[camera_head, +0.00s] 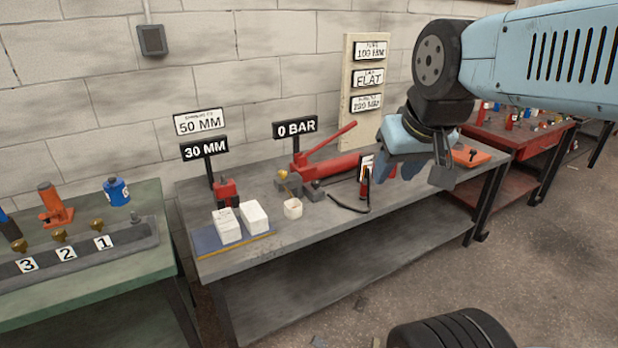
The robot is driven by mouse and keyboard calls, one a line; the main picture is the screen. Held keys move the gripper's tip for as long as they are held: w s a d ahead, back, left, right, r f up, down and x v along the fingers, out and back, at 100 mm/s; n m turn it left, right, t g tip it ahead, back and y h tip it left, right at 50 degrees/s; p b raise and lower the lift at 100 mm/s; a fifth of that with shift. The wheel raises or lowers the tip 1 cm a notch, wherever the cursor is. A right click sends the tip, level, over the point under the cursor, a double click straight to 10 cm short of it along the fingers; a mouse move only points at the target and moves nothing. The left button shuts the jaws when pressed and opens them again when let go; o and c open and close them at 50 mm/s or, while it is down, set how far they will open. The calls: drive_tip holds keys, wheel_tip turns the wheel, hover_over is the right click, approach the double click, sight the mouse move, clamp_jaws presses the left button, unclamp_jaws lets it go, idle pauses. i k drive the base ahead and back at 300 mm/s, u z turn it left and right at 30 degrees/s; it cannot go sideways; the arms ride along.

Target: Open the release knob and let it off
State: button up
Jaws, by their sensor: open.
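A small brass-yellow knob (283,174) shows on the grey block at the left end of the red hand pump (325,162); I take it for the release knob. The pump's red lever slants up to the right. A sign (295,127) behind it reads 0 BAR. A small red cylinder (226,190) stands left of the pump, under a sign (204,148) reading 30 MM. My gripper (412,170) hangs over the right part of the bench, well right of the knob and apart from it. It is open; its fingertips are hard to make out.
The grey bench (300,235) carries white blocks (253,216), a black hose (350,206) and an orange item (470,156). A board with plates (369,50) stands behind. A green bench (100,285) is at left, a red one (500,135) at right.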

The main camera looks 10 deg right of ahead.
sight(315, 183)
drive_tip(key=u, duration=0.05)
drive_tip(key=i, duration=1)
drive_tip(key=z, duration=0.05)
